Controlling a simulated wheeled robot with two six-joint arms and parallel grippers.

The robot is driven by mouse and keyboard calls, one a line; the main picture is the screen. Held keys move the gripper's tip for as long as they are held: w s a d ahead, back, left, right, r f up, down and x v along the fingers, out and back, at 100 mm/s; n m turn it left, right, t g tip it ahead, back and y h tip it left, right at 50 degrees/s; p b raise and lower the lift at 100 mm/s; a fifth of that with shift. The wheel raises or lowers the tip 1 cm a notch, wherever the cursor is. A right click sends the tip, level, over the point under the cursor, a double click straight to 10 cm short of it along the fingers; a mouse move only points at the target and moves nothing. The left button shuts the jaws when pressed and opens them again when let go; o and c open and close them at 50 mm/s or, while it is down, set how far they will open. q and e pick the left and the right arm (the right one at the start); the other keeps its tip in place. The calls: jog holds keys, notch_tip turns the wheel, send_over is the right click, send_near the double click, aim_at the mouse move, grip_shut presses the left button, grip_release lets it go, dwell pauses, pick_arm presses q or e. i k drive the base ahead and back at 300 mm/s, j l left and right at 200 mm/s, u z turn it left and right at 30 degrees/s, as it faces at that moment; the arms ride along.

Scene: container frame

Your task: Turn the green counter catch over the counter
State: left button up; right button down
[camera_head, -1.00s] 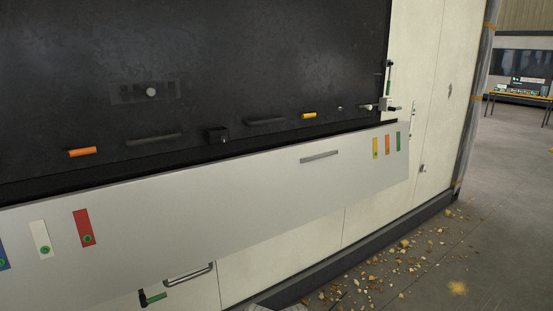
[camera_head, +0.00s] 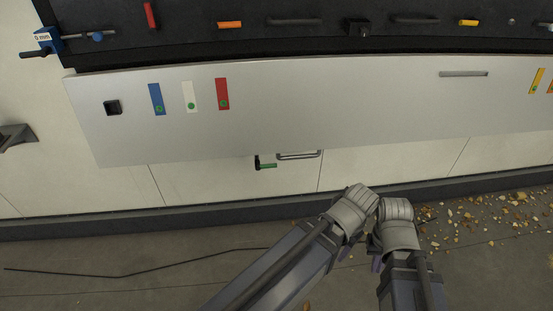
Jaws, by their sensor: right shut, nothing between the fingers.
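A small catch with a green lever (camera_head: 267,165) on a black mount sits on the cream wall just below the lower edge of the silver counter panel (camera_head: 330,110). The lever lies about level and points right. The panel hangs down along the front of the dark board. My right gripper (camera_head: 397,213) is low in front of the wall, right of the catch and well apart from it; it is shut and empty. My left gripper (camera_head: 356,207) is beside it, also apart from the catch; its fingers cannot be made out.
A metal bar handle (camera_head: 300,154) is just right of the catch. Blue (camera_head: 157,100), white and red labels are on the panel. A blue clamp-like block (camera_head: 47,40) is at the upper left. A dark cable (camera_head: 110,275) and scattered crumbs (camera_head: 480,217) lie on the floor.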

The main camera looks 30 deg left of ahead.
aim_at(258, 167)
jog(key=u, duration=0.65)
jog(key=i+l+u, duration=0.15)
jog(key=u, duration=0.3)
jog(key=i+l+u, duration=0.1)
jog(key=l+u, duration=0.35)
jog(key=i+l+u, duration=0.1)
jog(key=l+u, duration=0.15)
jog(key=u, duration=0.2)
jog(key=l+u, duration=0.5)
jog(key=l, duration=0.4)
jog(key=l+u, duration=0.1)
jog(key=l, duration=0.4)
jog(key=k+l, duration=0.15)
jog(key=l, duration=0.35)
jog(key=l+u, duration=0.15)
jog(key=l, duration=0.4)
jog(key=k+l+u, duration=0.1)
jog(key=l, duration=0.4)
jog(key=k+l+u, duration=0.1)
jog(key=l, duration=0.35)
